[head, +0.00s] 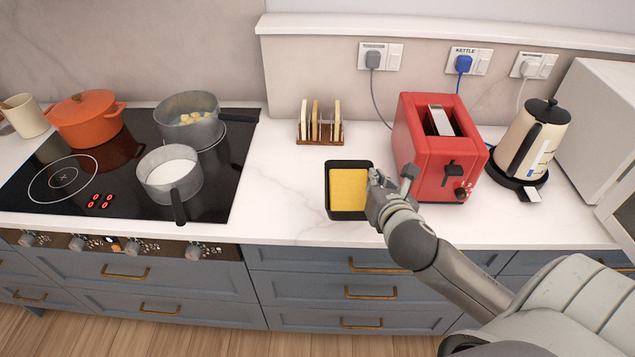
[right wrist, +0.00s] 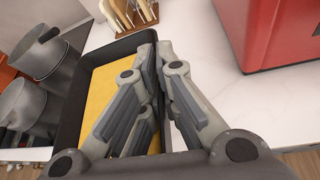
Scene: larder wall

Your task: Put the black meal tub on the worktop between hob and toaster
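The black meal tub (head: 349,215), with yellow food in it, is upright over the white worktop (head: 281,195), between the black hob (head: 128,204) and the red toaster (head: 415,150). It is nearer the toaster; I cannot tell for sure whether its base touches the worktop. My right gripper (head: 374,180) is at the tub's right wall. In the right wrist view the gripper (right wrist: 156,52) has its fingers close together on either side of that wall of the tub (right wrist: 69,112), shut on it. My left gripper is out of view.
A toast rack (head: 319,138) stands behind the tub. A grey saucepan (head: 170,182), another pot (head: 190,130) and an orange casserole (head: 86,122) stand on the hob. A cream kettle (head: 525,145) is right of the toaster. Worktop left of the tub is clear.

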